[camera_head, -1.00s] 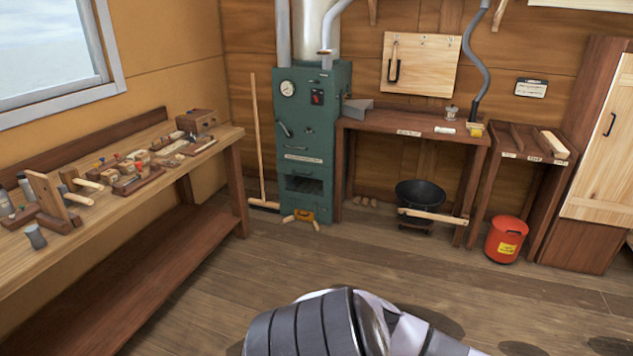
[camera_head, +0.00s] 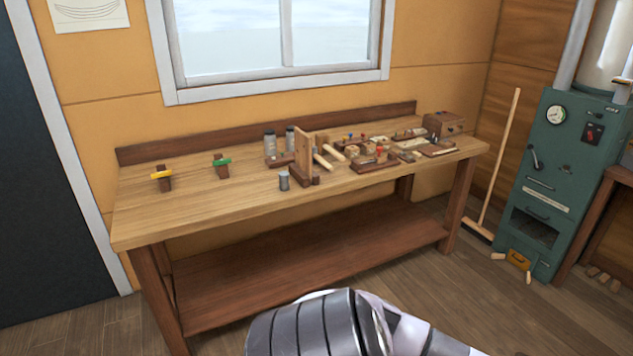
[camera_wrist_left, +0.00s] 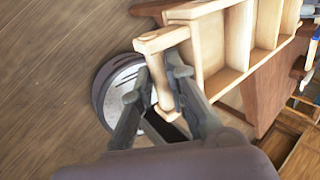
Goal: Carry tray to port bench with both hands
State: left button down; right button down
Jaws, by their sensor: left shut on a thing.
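In the left wrist view, a pale wooden tray (camera_wrist_left: 240,35) with divided compartments shows at the upper right. Its end handle (camera_wrist_left: 160,40) juts toward me. My left gripper (camera_wrist_left: 158,78) is shut on this handle, one finger on each side. The tray's far end is cut off by the frame. The head view shows neither the tray nor either gripper, only part of my own body at the bottom. A long wooden bench (camera_head: 250,205) under the window fills the middle of the head view. My right gripper is not in view.
The bench's left end holds a yellow-topped block (camera_head: 162,178) and a green-topped block (camera_head: 221,165). Jars, a wooden stand (camera_head: 303,157) and tools crowd its middle and right. Its lower shelf (camera_head: 300,265) is empty. A broom (camera_head: 497,165) and green stove (camera_head: 560,180) stand right.

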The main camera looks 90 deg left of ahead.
aim_at(200, 200)
jog(key=u, duration=2.85)
jog(key=i+j+u, duration=0.1)
jog(key=i+u, duration=0.55)
jog(key=u, duration=0.2)
